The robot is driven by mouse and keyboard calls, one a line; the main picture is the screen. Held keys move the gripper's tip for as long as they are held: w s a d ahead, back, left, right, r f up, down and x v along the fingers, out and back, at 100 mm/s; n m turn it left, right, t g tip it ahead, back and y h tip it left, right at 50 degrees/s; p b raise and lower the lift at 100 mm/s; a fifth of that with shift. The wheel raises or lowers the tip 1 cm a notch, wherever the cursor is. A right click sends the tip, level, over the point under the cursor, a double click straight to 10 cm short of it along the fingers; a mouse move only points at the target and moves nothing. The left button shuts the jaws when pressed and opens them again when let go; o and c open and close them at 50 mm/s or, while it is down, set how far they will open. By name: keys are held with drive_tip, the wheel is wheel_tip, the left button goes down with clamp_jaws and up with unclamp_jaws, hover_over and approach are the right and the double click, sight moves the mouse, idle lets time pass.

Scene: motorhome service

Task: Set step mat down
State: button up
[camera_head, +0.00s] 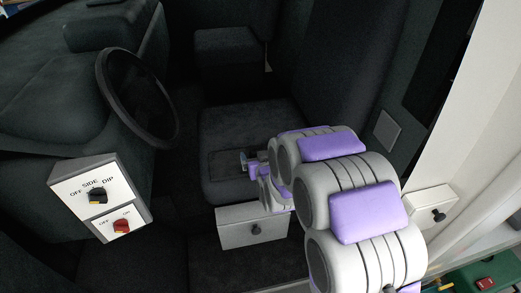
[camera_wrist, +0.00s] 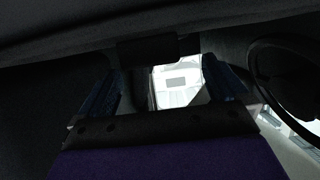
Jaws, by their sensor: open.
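A thin dark rectangle, which looks like the step mat (camera_head: 227,164), lies flat on the dark driver's seat (camera_head: 222,125). It is hard to tell from the seat cloth. My gripper (camera_head: 247,160) is at the right end of this rectangle, low over the seat; I cannot tell whether they touch. In the wrist view, the two fingers of my gripper (camera_wrist: 165,82) stand apart, with a bright gap between them. I see nothing clearly held there.
A steering wheel (camera_head: 137,97) is left of the seat. A white switch panel (camera_head: 99,197) with black and red knobs stands at the lower left. A pale drawer front (camera_head: 252,226) is below the seat, and a white box (camera_head: 431,206) with a knob is at the right.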

drive_tip(key=d+b+v, duration=0.1)
drive_tip(key=b+v, duration=0.6)
drive_tip(key=b, duration=0.1)
drive_tip(key=shift+d+r, duration=0.2)
drive_tip(key=shift+d, duration=0.3)
